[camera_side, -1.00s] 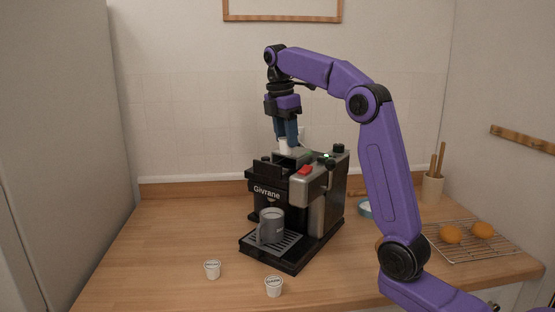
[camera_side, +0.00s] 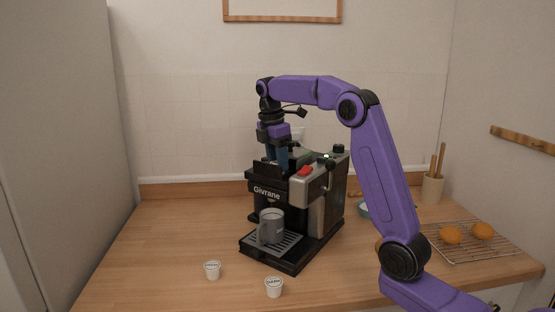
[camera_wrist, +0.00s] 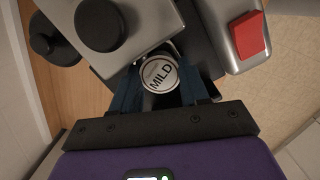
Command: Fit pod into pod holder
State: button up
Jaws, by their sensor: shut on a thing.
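A white pod marked MILD (camera_wrist: 160,75) is between the blue fingers of my gripper (camera_wrist: 165,92) in the wrist view. In the side view my gripper (camera_side: 276,160) points down into the top of the black and grey coffee machine (camera_side: 320,205), behind its front panel. The fingers are shut on the pod. The pod is hidden in the side view. The pod holder is hidden under the pod and fingers, so I cannot tell whether the pod touches it or is seated.
A grey mug (camera_side: 270,227) stands on the drip tray (camera_side: 290,243). Two other white pods (camera_side: 212,270) (camera_side: 274,287) stand on the counter in front. A red button (camera_wrist: 250,36) is close to the gripper. A wire rack (camera_side: 470,243) with oranges is at right.

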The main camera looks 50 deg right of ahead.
jog(key=shift+f, duration=0.1)
jog(key=o, duration=0.8)
jog(key=shift+o, duration=0.2)
jog(key=shift+w+a+r, duration=0.1)
jog(key=shift+a+r, duration=0.05)
jog(key=shift+r, duration=1.15)
jog(key=shift+w+a+r, duration=0.1)
jog(key=shift+a+r, duration=0.1)
jog(key=shift+r, duration=1.05)
jog(key=shift+a+r, duration=0.15)
jog(key=shift+r, duration=1.15)
